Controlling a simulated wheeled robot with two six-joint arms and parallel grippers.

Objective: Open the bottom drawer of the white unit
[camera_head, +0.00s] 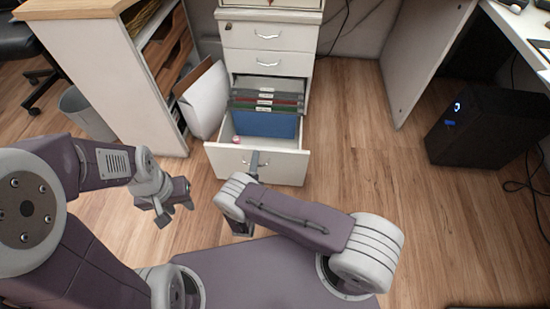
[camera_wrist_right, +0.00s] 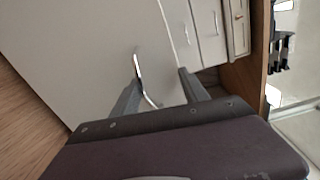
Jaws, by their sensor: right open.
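The white unit (camera_head: 268,62) stands at the top centre. Its bottom drawer (camera_head: 286,165) is pulled out and shows hanging folders (camera_head: 266,122) and a small pink item (camera_head: 236,140) inside. My right gripper (camera_head: 254,160) is at the drawer's front, partly hidden by its own arm. In the right wrist view my right gripper (camera_wrist_right: 160,88) is open, with the metal drawer handle (camera_wrist_right: 139,68) between its fingers. I cannot tell whether they touch it. My left gripper (camera_head: 176,212) is open and empty above the floor, left of the drawer.
A white shelf cabinet (camera_head: 108,75) with a wooden top stands left of the unit, and a white binder (camera_head: 205,99) sits beside the drawer. A grey bin (camera_head: 88,115) is at the far left. A black computer tower (camera_head: 485,128) stands right. The floor between is clear.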

